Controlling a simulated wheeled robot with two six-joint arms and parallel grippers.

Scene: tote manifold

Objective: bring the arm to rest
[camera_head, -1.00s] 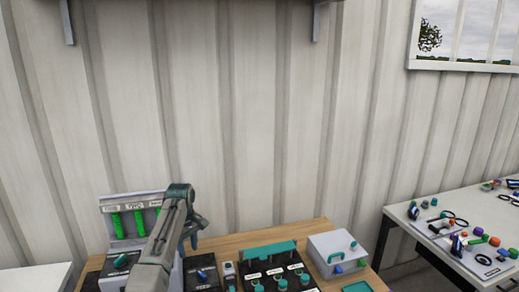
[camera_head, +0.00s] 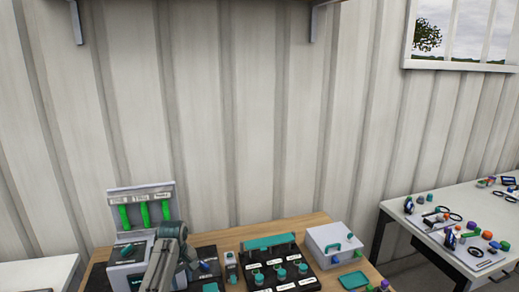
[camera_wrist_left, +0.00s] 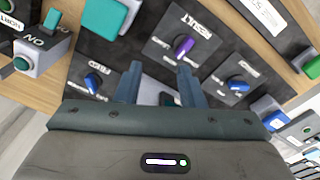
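My left arm rises from the bottom of the head view, in front of the workbench (camera_head: 307,222). Its gripper (camera_head: 190,262) is small there and partly hidden by the arm, low in front of the panel with green tubes (camera_head: 146,212). In the left wrist view the two fingers of this gripper (camera_wrist_left: 160,75) stand apart with nothing held between them. Beyond them is a dark board (camera_wrist_left: 215,65) with a purple knob (camera_wrist_left: 183,46) and blue knobs (camera_wrist_left: 238,86) (camera_wrist_left: 94,82). My right gripper is in neither view.
On the bench are a black board (camera_head: 292,284) with teal knobs and a white box (camera_head: 331,262) with a teal handle. A white table (camera_head: 450,215) with scattered small parts stands at the right. The ribbed wall (camera_head: 260,120) is behind.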

